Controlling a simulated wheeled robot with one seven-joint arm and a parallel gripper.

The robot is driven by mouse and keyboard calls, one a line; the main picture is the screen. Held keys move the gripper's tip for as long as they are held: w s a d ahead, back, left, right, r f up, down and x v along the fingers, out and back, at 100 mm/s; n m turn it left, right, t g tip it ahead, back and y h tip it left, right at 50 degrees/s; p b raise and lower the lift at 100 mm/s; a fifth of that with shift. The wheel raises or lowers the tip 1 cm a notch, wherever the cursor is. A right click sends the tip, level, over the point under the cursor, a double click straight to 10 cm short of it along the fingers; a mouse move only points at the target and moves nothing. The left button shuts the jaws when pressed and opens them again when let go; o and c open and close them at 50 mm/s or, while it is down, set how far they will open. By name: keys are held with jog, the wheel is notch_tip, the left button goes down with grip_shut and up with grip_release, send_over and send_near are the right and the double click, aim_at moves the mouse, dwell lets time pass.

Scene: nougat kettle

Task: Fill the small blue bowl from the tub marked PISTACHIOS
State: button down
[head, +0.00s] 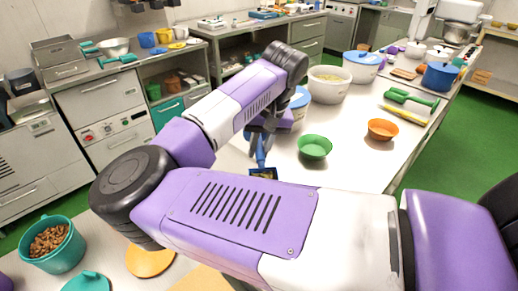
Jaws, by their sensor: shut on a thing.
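My gripper (259,142) points down over the white worktable, shut on the handle of a blue scoop (261,156). The scoop's lower end is partly hidden behind my arm; its contents are too small to tell. An open white tub (329,90) with pale yellowish-green contents stands beyond my gripper to the right. A white tub with a blue lid (362,66) stands behind it, and another blue lid (300,96) shows partly hidden by my arm. Labels are too small to read, so I cannot tell which is PISTACHIOS. I cannot make out the small blue bowl for certain on the worktable.
A green bowl (315,147) and an orange bowl (382,129) stand on the table, with free room between them. A teal tub of nuts (51,244) stands at lower left.

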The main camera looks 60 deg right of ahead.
aim_at(257, 153)
jog(key=shift+s+a+r+t+h, duration=0.35)
jog(key=shift+a+r+t+h, duration=0.15)
jog(key=shift+r+t+h, duration=0.25)
jog(key=shift+s+a+r+t+h+b, duration=0.75)
jog(key=shift+a+r+h+b, duration=0.25)
jog(key=shift+b, duration=1.55)
jog(key=shift+s+a+r+n, duration=0.1)
jog(key=shift+r+n, duration=0.1)
jog(key=shift+n, duration=0.1)
jog(key=shift+r+g+y+p, duration=0.35)
jog(key=shift+r+p, duration=0.5)
jog(key=shift+p, duration=0.2)
jog(key=shift+r+g+y+p, duration=0.45)
jog(key=shift+r+y+p, duration=0.2)
jog(key=shift+p, duration=0.5)
notch_tip(257, 153, up, 2)
jog(key=g+y+p, duration=0.1)
jog(key=y+p, duration=0.1)
jog(key=p, duration=0.1)
jog(key=shift+g, duration=0.3)
jog(key=shift+r+p, duration=0.1)
jog(key=shift+p, duration=0.2)
jog(key=shift+g+y, duration=0.3)
jog(key=shift+y, duration=0.05)
jog(key=shift+m, duration=0.4)
